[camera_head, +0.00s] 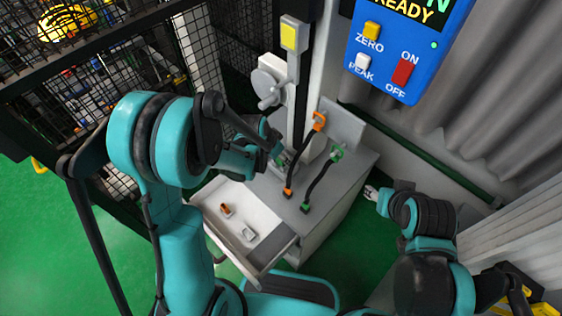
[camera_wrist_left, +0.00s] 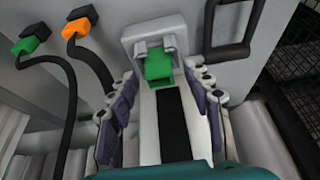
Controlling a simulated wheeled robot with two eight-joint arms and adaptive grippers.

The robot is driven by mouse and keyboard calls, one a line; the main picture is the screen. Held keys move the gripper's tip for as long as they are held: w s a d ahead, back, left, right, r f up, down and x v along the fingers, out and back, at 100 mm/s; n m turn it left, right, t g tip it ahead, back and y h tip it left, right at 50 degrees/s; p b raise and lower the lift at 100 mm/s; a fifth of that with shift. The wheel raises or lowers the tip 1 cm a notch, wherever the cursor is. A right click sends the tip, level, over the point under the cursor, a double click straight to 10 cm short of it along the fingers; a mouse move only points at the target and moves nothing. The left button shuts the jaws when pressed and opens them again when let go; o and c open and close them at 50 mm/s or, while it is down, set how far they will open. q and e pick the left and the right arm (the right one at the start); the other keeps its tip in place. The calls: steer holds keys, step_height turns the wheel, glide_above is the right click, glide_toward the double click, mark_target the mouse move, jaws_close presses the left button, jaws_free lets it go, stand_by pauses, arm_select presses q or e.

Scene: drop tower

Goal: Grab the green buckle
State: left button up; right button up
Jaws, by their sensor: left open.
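The green buckle (camera_wrist_left: 157,66) sits in a pale grey holder (camera_wrist_left: 138,34) in the left wrist view, with a black strip running below it. My left gripper (camera_wrist_left: 160,80) is open, one finger on each side of the buckle; I cannot tell whether either finger touches it. In the head view a small part of the green buckle (camera_head: 282,159) shows by the post, and my left gripper (camera_head: 277,150) is at it, largely hidden by its own arm. My right gripper (camera_head: 371,192) is low at the right, away from the cabinet, too small to read.
A black cable with orange ends (camera_head: 320,121) and one with green ends (camera_head: 336,153) are beside the post on the cabinet (camera_head: 345,185). An open drawer (camera_head: 262,205) holds an orange and a grey piece. A blue control box (camera_head: 405,50) hangs above. Mesh fencing stands left.

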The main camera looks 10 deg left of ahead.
arm_select(q)
steer(key=c, duration=1.1)
steer(key=shift+r, duration=0.1)
